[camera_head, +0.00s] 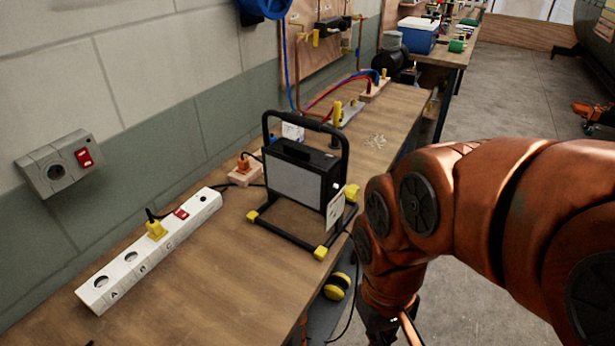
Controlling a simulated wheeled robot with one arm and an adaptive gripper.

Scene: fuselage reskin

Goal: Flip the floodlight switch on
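The floodlight (295,182) stands on the workbench in a black tubular frame with yellow feet. Its panel is grey and looks unlit. A white tag hangs at its right side. I cannot make out a switch on its body. The white power strip (128,262) lies left of it, with a red switch (181,213) and a yellow plug (156,229) in one socket. My gripper (398,332) is low at the bottom edge, beyond the bench's right edge and apart from the floodlight. It is partly cut off, so its opening is unclear.
A wall socket (55,172) with a red switch is at left. An orange plug (243,164) sits on a wooden block behind the floodlight. Hoses, fittings and a blue cooler (418,36) are farther back. Yellow earmuffs (337,286) are below the bench edge. The floor at right is mostly clear.

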